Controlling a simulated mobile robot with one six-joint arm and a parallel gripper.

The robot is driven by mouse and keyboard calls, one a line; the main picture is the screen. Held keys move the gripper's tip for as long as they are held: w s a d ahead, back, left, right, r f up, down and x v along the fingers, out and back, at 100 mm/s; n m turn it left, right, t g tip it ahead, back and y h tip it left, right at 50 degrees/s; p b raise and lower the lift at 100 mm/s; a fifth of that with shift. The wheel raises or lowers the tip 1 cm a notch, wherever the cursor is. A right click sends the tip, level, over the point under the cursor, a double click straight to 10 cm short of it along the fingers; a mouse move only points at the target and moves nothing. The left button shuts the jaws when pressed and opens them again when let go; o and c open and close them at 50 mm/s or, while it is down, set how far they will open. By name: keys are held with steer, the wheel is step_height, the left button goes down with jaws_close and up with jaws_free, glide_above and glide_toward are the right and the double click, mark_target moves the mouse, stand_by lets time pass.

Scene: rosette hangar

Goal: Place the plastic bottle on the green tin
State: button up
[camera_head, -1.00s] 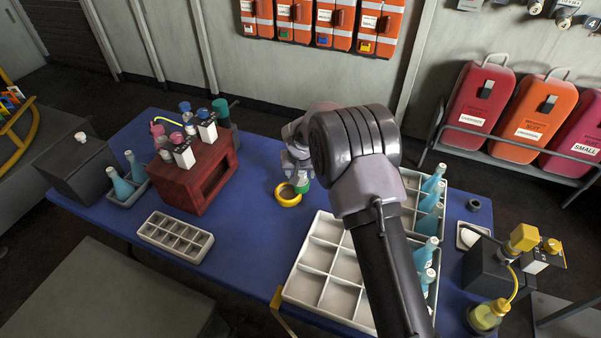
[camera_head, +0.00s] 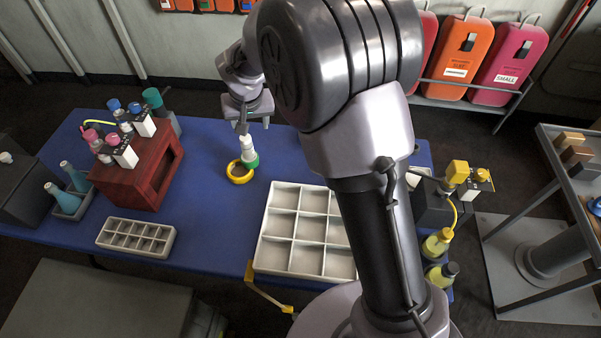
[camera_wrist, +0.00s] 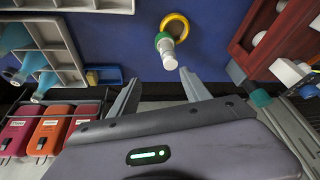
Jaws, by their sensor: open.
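The white plastic bottle (camera_head: 247,145) stands upright on the small green tin (camera_head: 251,161) on the blue table. In the wrist view the bottle (camera_wrist: 168,57) extends from the green tin (camera_wrist: 163,38) toward the camera and looks roughly centred on it. A yellow ring (camera_head: 239,173) lies right beside the tin; whether they touch is unclear. My gripper (camera_head: 254,122) is open just above the bottle's top. In the wrist view its two fingers (camera_wrist: 158,86) are spread and empty, with the bottle beyond their tips.
A red rack (camera_head: 140,180) with several bottles stands left, a white compartment tray (camera_head: 112,237) before it. A large white divided tray (camera_head: 262,257) lies front right of the tin. Blue table around the ring is clear.

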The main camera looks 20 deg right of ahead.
steer(key=s+d+r+m+y, duration=0.1)
steer(key=s+d+r, duration=0.3)
steer(key=s+r, duration=0.5)
steer(key=s+d+r+m, duration=0.25)
steer(key=s+r, duration=0.45)
steer(key=s, duration=0.5)
steer(key=s+f+t+y, duration=0.1)
steer(key=s, duration=1.1)
steer(key=shift+s+d, duration=0.35)
steer(key=shift+d, duration=0.05)
